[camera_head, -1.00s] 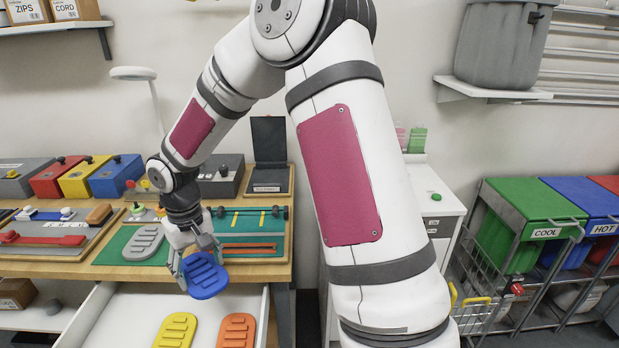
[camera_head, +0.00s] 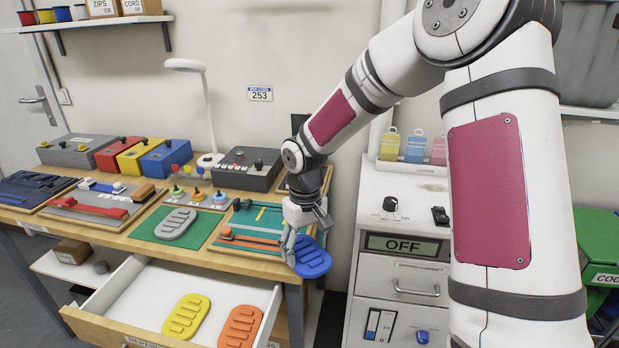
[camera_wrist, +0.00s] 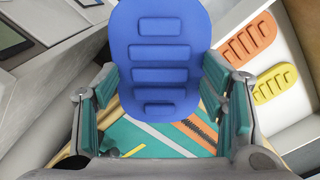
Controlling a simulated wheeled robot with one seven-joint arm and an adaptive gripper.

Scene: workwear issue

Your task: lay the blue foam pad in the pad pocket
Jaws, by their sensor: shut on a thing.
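The blue foam pad (camera_head: 312,260) is in my gripper (camera_head: 294,246), held at the right front corner of the workbench, above the bench edge. In the wrist view the pad (camera_wrist: 165,60) shows its ribbed face between the two green-lined fingers of my gripper (camera_wrist: 168,98). A grey pad-shaped piece (camera_head: 176,223) lies on a green mat (camera_head: 150,231) left of my gripper; I cannot tell whether it is the pad pocket or a pad. No other pocket is clear to me.
An open drawer (camera_head: 133,285) below the bench holds a yellow pad (camera_head: 187,316) and an orange pad (camera_head: 240,327). A green board with tools (camera_head: 245,226) lies beside the mat. A white cabinet (camera_head: 400,290) stands right of my gripper. A lamp (camera_head: 207,110) stands behind.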

